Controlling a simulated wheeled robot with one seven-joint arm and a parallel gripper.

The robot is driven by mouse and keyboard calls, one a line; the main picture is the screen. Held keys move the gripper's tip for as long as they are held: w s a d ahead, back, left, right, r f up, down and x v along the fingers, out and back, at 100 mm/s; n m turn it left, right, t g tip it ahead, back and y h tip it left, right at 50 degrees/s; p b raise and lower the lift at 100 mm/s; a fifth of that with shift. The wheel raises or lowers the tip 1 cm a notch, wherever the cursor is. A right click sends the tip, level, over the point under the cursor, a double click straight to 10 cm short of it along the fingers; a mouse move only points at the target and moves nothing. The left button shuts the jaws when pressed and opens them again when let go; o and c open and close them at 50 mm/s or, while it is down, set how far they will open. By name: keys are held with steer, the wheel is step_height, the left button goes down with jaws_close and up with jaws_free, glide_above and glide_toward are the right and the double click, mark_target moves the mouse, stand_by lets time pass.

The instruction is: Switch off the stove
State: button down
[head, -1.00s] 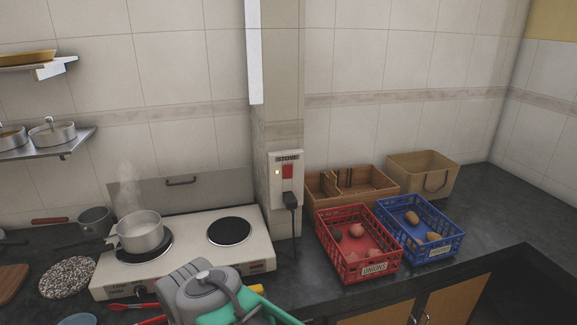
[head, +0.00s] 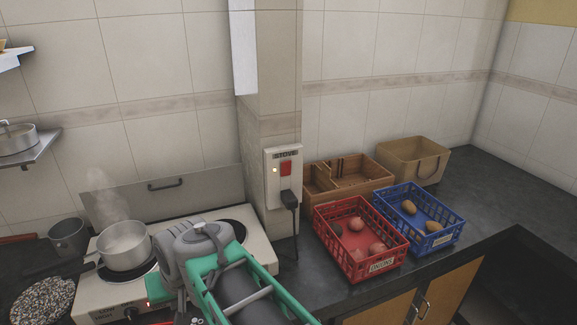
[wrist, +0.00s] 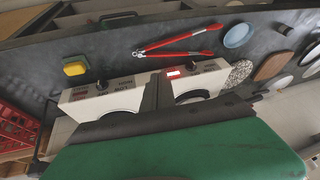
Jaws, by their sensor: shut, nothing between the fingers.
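The stove (head: 100,297) is a white two-burner hot plate on the dark counter. A steaming pot (head: 124,246) stands on its left burner; the right burner is bare and partly covered by my arm. A wall switch (head: 284,177) labelled STOVE has a red rocker (head: 286,168) and a small lit lamp beside it. In the wrist view the stove's front (wrist: 101,96) shows two black knobs and a lit red lamp. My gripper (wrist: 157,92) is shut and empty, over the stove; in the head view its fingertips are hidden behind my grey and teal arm.
A black plug and cord (head: 289,199) hang below the rocker. A red crate (head: 348,255) and a blue crate (head: 412,238) stand right of the switch, with wooden boxes behind. Red tongs (wrist: 180,45) and a yellow sponge (wrist: 76,66) lie in front of the stove.

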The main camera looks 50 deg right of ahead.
mark_target(285, 164)
steer(key=w+d+r+m+t+h, duration=0.1)
steer(key=d+r+m, duration=0.15)
steer(key=d, duration=0.35)
steer(key=w+d+r+m+t, duration=0.2)
steer(key=d+m, duration=0.2)
steer(key=d, duration=0.2)
steer(key=s+d+r+m+t+h, duration=0.1)
steer(key=s+d+r+m+h, duration=0.1)
steer(key=s+d+r+m, duration=0.2)
steer(key=s+d+r+m+t+h, duration=0.1)
steer(key=s+d+r+m, duration=0.3)
steer(key=d, duration=0.7)
steer(key=s+d+r+m+t+h, duration=0.1)
steer(key=s+d+r+m+h, duration=0.1)
steer(key=s+d+r+m, duration=0.2)
steer(key=d+m, duration=0.1)
steer(key=d, duration=0.2)
steer(key=shift+d+h+b, duration=0.3)
steer(key=shift+d+b, duration=0.05)
steer(key=shift+d, duration=0.05)
steer(key=shift+w+f, duration=0.1)
